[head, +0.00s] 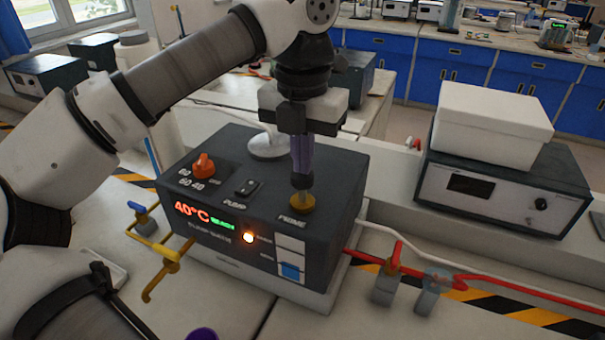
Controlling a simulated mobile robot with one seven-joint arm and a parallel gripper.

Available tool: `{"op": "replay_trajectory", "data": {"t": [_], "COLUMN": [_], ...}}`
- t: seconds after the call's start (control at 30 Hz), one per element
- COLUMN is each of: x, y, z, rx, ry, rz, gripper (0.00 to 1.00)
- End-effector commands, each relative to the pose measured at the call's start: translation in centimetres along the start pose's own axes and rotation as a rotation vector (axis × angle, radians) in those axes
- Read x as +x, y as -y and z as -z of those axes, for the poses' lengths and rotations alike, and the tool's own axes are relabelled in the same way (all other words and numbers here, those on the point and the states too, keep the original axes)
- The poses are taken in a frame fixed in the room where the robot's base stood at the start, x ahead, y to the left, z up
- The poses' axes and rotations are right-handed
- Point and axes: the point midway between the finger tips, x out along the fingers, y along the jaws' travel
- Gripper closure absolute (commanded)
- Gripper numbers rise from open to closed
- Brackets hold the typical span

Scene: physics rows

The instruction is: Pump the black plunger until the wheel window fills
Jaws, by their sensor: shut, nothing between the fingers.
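A dark box unit (350,175) stands on the bench with a lit 40°C display. On its top right, by the word PRIME, is a brass collar (302,205) with a short stem; the black plunger's knob is not clearly distinguishable from the fingertips. My gripper (302,181) points straight down directly above the collar, its fingers shut and empty. I cannot tell whether the tips touch the plunger.
An orange knob (204,166) and a rocker switch (246,187) are on the unit's top. Yellow pipes (160,245) stand left. A white box (493,125) sits on another instrument at right.

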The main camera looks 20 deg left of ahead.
Motion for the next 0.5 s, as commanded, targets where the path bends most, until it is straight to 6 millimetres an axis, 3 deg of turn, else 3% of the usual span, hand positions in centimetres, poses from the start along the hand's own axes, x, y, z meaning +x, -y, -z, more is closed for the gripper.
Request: {"op": "replay_trajectory", "data": {"t": [0.5], "x": [2.3], "y": [0.0], "z": [0.0], "rx": [0.0], "ry": [-0.001], "rz": [0.0], "gripper": [1.0]}}
